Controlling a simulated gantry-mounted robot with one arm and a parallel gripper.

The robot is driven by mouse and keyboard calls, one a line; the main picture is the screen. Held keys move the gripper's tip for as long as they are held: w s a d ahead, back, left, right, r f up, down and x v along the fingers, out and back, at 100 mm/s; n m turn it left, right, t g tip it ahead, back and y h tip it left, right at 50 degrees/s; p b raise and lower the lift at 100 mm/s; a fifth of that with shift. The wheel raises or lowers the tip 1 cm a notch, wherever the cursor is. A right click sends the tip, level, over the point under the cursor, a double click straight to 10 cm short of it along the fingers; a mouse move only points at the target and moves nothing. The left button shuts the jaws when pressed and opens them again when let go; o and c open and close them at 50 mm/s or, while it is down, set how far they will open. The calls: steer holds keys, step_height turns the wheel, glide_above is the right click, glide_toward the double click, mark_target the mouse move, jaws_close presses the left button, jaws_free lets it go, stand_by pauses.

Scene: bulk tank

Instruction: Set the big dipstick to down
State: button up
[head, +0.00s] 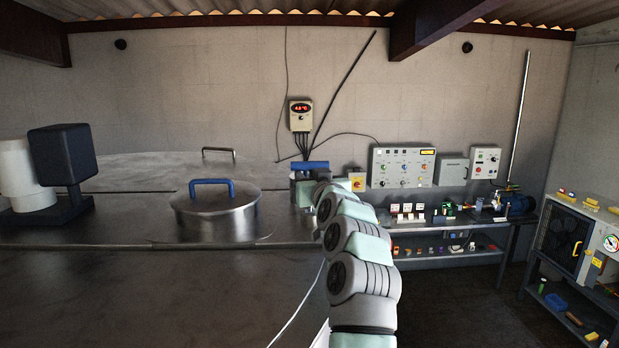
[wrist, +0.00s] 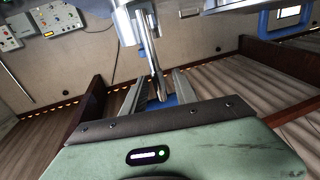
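What looks like the big dipstick is a metal shaft with a blue handle on the tank top. In the head view its blue handle (head: 309,165) stands just past the end of my arm. In the wrist view its metal shaft (wrist: 150,55) runs down between my fingers, and a bit of blue shows low between them. My gripper (wrist: 158,90) is open around the shaft, with a gap on each side and no clear contact. In the head view my own wrist hides most of the gripper and the lower shaft.
A round steel lid (head: 215,213) with a blue handle sits left on the tank (head: 110,235). A dark box (head: 62,155) and white cylinder (head: 18,175) stand far left. A control panel (head: 403,167) and bench (head: 450,255) are right. Space above the tank is free.

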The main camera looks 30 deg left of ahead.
steer(key=shift+s+d, duration=0.1)
steer(key=b+v, duration=0.3)
steer(key=v, duration=0.7)
steer(key=shift+s+d, duration=0.15)
steer(key=shift+d, duration=0.05)
steer(key=shift+o, duration=0.2)
